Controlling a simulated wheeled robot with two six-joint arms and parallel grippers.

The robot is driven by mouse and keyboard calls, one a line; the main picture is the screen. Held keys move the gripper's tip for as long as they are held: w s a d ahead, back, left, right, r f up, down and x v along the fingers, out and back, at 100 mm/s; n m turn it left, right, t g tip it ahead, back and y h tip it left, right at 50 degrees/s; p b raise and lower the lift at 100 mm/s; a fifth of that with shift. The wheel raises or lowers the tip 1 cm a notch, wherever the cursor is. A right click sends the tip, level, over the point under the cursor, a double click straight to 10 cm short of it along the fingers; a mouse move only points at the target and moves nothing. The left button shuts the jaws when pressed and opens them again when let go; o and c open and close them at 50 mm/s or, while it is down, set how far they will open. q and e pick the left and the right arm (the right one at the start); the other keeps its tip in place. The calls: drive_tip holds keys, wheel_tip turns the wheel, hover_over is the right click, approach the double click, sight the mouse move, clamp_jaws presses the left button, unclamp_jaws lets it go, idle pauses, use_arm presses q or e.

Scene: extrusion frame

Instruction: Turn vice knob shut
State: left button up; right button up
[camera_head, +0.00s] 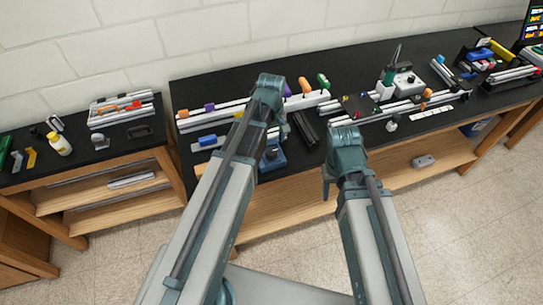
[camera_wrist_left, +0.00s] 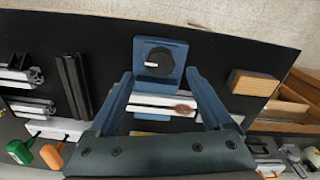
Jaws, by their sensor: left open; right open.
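The blue vice (camera_head: 272,157) sits near the front edge of the black bench, partly hidden by my left arm. In the left wrist view, the vice (camera_wrist_left: 178,47) shows a round black knob (camera_wrist_left: 157,61) with a small white mark on its near side. My left gripper (camera_wrist_left: 160,75) is open, its two blue-grey fingers on either side of the view. The knob lies ahead between the fingertips, and no contact shows. A silver extrusion (camera_wrist_left: 150,101) lies between the fingers, near the vice. My right gripper (camera_head: 335,180) is open in front of the bench, its fingers mostly hidden.
A wooden block (camera_wrist_left: 252,83) lies right of the vice. Dark extrusions (camera_wrist_left: 73,85) lie left of it. Green (camera_wrist_left: 20,152) and orange (camera_wrist_left: 52,156) handles stand at lower left. A second bench (camera_head: 85,165) with a yellow-capped bottle (camera_head: 60,145) stands left.

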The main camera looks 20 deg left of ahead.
sight(271, 151)
use_arm(q)
wheel_tip(271, 151, down, 5)
drive_tip(key=b, duration=0.4)
